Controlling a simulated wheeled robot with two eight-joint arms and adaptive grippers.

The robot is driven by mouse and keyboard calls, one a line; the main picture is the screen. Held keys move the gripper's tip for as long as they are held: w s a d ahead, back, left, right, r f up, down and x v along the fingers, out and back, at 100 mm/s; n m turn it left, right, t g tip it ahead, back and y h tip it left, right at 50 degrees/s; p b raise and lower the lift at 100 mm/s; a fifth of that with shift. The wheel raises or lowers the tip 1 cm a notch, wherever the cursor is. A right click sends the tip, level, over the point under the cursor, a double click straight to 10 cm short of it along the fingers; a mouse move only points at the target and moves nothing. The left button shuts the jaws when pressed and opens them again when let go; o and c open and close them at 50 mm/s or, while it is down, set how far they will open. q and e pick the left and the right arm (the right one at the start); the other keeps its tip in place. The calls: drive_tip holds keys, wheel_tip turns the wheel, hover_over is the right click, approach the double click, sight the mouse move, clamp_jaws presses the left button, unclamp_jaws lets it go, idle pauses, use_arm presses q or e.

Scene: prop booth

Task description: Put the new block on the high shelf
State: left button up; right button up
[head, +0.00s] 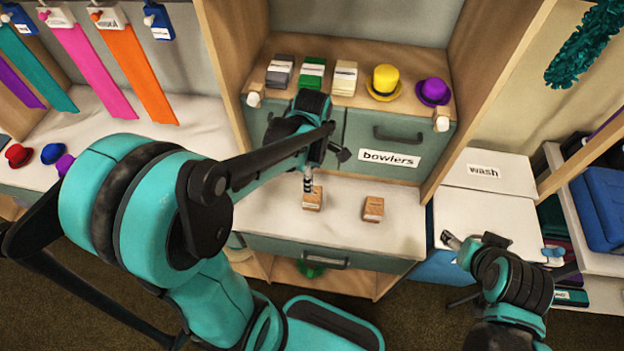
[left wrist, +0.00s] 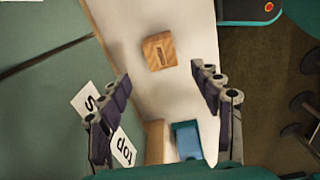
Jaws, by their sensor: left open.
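Two small wooden blocks sit on the white counter under the drawers: a left one (head: 312,199) and a right one (head: 373,208). Which one is the new block I cannot tell. My left gripper (head: 309,180) is over the left block. In the left wrist view its fingers (left wrist: 160,75) are spread, with a wooden block (left wrist: 159,52) beyond the tips and nothing gripped. The high shelf (head: 352,103), above the drawers, holds grey, green and cream stacks with a yellow and a purple hat. My right gripper (head: 470,243) is at the right, away from the blocks; its finger opening is unclear.
The drawer labelled "bowlers" (head: 391,160) lies between shelf and counter. Wooden side panels (head: 500,75) bound the bay. A white lid labelled "wash" (head: 484,171) is to the right. Counter is bare around the right block. Ribbons (head: 95,72) hang at the left.

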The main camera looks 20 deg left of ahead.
use_arm(q)
drive_tip(key=s+d+r+m+t, duration=0.3)
drive_tip(key=s+r+m+t, duration=0.4)
drive_tip(key=m, duration=1.3)
drive_tip(key=shift+v, duration=0.8)
drive_tip(key=shift+w, duration=0.1)
drive_tip(key=shift+o, duration=0.5)
drive_tip(key=shift+f+b, duration=0.65)
drive_tip(key=shift+b, duration=0.05)
drive_tip(key=shift+r, duration=0.1)
